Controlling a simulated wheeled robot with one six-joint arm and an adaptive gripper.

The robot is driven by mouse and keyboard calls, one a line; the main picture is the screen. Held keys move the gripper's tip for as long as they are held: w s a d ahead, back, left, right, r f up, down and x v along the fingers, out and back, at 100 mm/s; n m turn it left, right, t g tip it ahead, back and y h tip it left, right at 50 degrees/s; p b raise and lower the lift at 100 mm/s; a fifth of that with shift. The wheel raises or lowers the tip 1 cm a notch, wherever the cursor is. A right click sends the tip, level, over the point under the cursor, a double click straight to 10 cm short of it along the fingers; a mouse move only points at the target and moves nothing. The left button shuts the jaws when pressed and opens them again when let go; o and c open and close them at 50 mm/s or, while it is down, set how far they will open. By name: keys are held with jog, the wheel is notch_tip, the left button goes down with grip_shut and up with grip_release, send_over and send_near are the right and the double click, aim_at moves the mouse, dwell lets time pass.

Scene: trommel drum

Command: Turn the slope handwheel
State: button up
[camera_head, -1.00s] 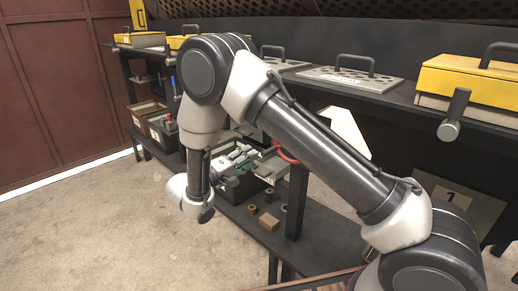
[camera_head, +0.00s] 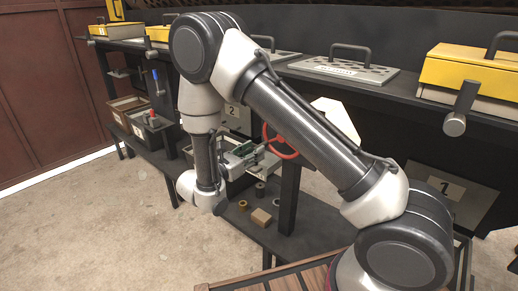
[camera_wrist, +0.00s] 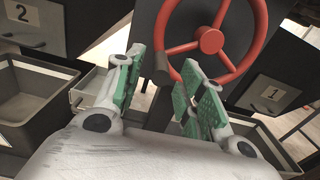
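The red slope handwheel (camera_wrist: 210,40) fills the upper middle of the wrist view, with spokes, a round hub and a dark knob at its lower left rim. In the head view the handwheel (camera_head: 281,141) is partly hidden behind my arm. In the head view my gripper (camera_head: 244,156) is just left of the wheel.
A drawer marked 2 (camera_wrist: 38,30) is at left and a panel marked 1 (camera_wrist: 270,95) at right. A grey bin (camera_wrist: 35,100) stands lower left. In the head view, a low shelf (camera_head: 315,235) holds small blocks and rings. Open floor lies at left.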

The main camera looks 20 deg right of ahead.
jog(key=shift+x, duration=1.8)
jog(key=shift+c, duration=0.5)
grip_shut()
